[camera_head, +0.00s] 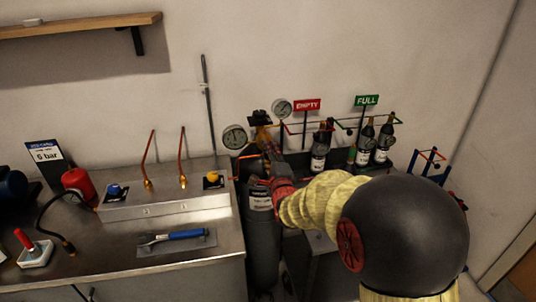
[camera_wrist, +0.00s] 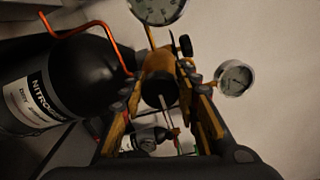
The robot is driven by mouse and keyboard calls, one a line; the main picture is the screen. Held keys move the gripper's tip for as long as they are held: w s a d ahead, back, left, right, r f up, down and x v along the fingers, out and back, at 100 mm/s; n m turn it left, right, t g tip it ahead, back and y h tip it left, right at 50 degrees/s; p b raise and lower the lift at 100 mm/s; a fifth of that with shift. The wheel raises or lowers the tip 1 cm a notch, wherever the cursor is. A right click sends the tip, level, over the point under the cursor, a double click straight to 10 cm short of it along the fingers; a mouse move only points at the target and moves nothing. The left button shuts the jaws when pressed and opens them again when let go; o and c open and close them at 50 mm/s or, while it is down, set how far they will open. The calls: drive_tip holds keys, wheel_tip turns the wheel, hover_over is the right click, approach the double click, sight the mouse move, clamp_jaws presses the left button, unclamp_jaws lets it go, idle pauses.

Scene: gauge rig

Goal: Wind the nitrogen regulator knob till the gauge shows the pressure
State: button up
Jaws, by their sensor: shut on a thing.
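The nitrogen cylinder (camera_head: 262,240) stands dark and upright just right of the bench; its labelled body also shows in the wrist view (camera_wrist: 75,80). On top is a brass regulator (camera_head: 261,117) with two round gauges, a larger left one (camera_head: 234,137) and a smaller right one (camera_head: 281,107). Their needles are too small to read surely. A card (camera_head: 45,152) on the bench reads "6 bar". My gripper (camera_wrist: 165,82) has its fingers on both sides of the dark regulator knob (camera_wrist: 158,91), shut on it. In the head view, my arm partly hides the knob.
More bottles (camera_head: 382,140) stand right of the cylinder, below the EMPTY (camera_head: 307,105) and FULL (camera_head: 367,100) signs, with red pipework near them. The bench (camera_head: 110,247) holds a blue-handled wrench (camera_head: 175,236), a red canister (camera_head: 78,183) and copper tubes.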

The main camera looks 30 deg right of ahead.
drive_tip(key=o, duration=1.1)
drive_tip(key=shift+o, duration=0.3)
drive_tip(key=v, duration=1.2)
